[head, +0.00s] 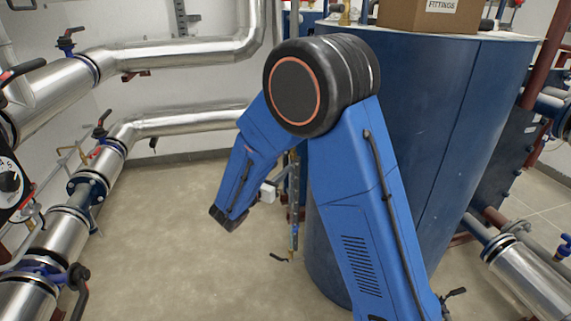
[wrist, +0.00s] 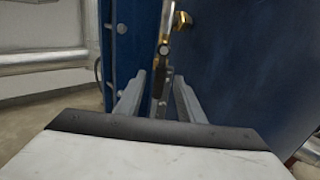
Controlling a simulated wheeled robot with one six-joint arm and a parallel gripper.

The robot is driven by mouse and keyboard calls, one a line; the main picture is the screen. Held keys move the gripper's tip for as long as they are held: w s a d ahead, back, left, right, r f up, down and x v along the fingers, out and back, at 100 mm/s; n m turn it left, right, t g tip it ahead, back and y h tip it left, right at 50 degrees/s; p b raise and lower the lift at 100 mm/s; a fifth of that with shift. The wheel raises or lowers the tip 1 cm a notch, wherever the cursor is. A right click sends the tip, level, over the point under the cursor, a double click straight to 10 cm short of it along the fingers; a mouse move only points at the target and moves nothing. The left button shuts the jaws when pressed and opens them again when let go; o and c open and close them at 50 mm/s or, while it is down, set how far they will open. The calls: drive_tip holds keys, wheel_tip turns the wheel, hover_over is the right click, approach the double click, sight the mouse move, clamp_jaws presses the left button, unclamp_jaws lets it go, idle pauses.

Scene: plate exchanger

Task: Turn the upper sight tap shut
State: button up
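In the wrist view my gripper (wrist: 158,80) is open, its two grey fingers apart on either side of a narrow upright fitting. Brass parts, apparently of the upper sight tap (wrist: 164,46), show just above and between the fingertips. A dark piece extends down between the fingers; whether it is the tap's lever, and whether a finger touches it, I cannot tell. In the head view the slim upright sight gauge (head: 294,215) stands beside the blue tank, with a lower tap (head: 283,258) at its foot. My arm hides the gauge's upper part and most of my gripper there.
The big blue tank (head: 430,130) stands close behind and right of the gauge. A cardboard box (head: 430,15) sits on top of it. Silver lagged pipes (head: 180,55) with valves run along the left. The floor (head: 180,240) between is clear.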

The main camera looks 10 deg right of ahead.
sight(284, 164)
drive_tip(key=shift+x, duration=2.35)
drive_tip(key=shift+c, duration=0.7)
clamp_jaws()
